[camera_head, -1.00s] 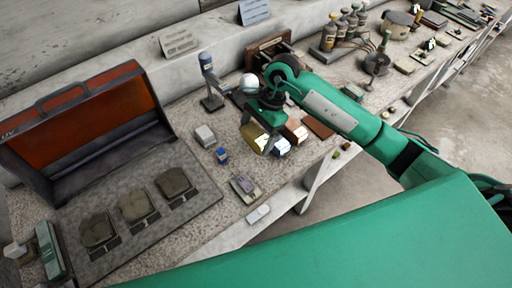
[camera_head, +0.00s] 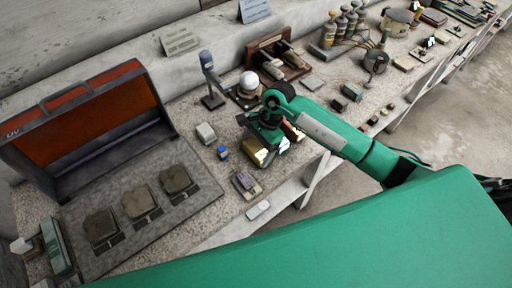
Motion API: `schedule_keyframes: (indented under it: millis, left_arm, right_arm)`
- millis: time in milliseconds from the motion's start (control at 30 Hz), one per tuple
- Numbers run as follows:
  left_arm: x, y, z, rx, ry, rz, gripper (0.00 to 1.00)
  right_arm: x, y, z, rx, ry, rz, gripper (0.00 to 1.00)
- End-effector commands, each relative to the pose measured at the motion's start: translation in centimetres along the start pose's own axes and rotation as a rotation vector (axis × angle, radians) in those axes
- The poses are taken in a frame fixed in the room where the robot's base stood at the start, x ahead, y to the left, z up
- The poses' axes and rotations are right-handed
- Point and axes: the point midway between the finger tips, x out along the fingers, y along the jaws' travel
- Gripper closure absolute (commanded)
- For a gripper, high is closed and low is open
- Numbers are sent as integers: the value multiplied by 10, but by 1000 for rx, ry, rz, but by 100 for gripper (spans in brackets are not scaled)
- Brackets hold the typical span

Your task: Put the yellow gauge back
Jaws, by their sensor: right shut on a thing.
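My right gripper (camera_head: 262,143) is over the front part of the bench, pointing down. It is shut on the yellow gauge (camera_head: 256,153), a small yellow block with a bright face between its fingers. The fingers and wrist hide part of the gauge. Whether it touches the bench top cannot be told. A pale blue-white block (camera_head: 283,146) is close on its right, and a brown-red block (camera_head: 292,131) is behind that, partly hidden by my arm. My left gripper is not in view.
A white sphere (camera_head: 249,81) sits on a dark base behind my gripper, beside a post instrument (camera_head: 208,75). A grey-white box (camera_head: 206,133), a small blue item (camera_head: 222,152) and a grey-purple device (camera_head: 246,184) are to the left. An open orange-lined case (camera_head: 95,120) stands at far left.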

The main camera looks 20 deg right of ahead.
Motion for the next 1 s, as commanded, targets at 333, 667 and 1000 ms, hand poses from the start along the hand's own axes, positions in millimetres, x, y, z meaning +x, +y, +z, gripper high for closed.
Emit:
schedule_keyframes:
  millis: [333,667,1000]
  left_arm:
    - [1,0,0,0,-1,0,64]
    - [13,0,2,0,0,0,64]
    - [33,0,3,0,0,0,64]
  right_arm:
    - [0,0,0,0,0,0,0]
    - [-34,-2,-2,-2,5,-5,0]
    - [-101,-1,0,-1,2,-3,0]
